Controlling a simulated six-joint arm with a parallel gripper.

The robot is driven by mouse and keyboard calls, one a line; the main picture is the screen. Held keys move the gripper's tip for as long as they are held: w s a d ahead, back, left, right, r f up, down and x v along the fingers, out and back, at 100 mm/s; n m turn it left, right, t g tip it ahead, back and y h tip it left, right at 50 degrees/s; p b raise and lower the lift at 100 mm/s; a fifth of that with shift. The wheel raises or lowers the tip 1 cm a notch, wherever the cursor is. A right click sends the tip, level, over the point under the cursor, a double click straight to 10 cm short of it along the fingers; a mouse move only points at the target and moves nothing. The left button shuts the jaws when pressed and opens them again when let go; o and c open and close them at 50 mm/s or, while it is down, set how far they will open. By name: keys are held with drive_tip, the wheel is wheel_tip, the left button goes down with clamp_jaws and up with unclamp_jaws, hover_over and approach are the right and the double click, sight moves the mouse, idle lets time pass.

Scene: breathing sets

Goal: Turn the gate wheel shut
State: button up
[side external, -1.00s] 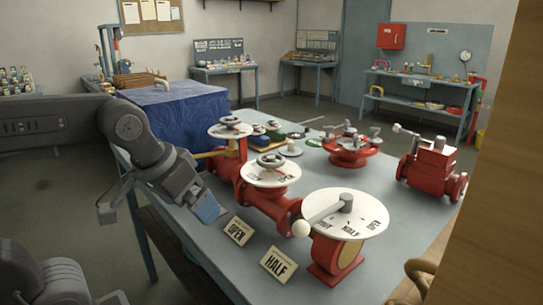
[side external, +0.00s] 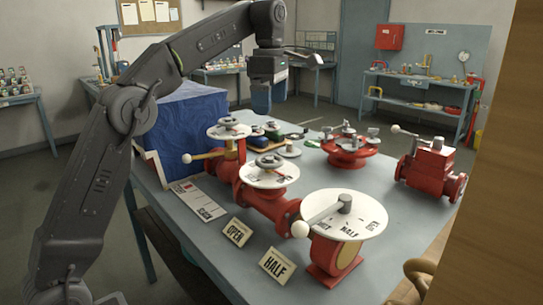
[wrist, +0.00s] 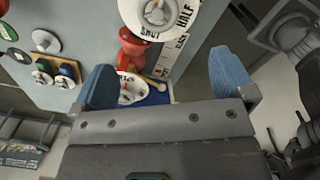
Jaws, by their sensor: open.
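A grey handwheel (side external: 269,160) sits on a white dial on the middle of the red valve line (side external: 272,211). In the wrist view the dial (wrist: 183,22) shows the words SHUT and HALF, and the wheel (wrist: 155,12) is cut by the top edge. I cannot tell how far either wheel is turned. My gripper (side external: 262,98) is open and empty, raised above the table behind the dials. Its blue fingers (wrist: 165,80) stand wide apart and touch nothing.
The nearest dial (side external: 345,222) carries a grey lever with a pale knob. OPEN (side external: 237,232) and HALF (side external: 277,263) signs stand in front. A blue covered block (side external: 183,125) is behind left; another red valve (side external: 428,168) is at right.

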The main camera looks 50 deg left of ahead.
sight(271, 159)
drive_tip(key=shift+n, duration=0.5)
drive_tip(key=f, duration=1.4)
drive_tip(key=shift+w+a, duration=0.2)
drive_tip(key=shift+w, duration=0.15)
drive_tip(key=shift+c, duration=0.4)
drive_tip(key=c, duration=0.8)
drive_tip(key=shift+c, duration=0.2)
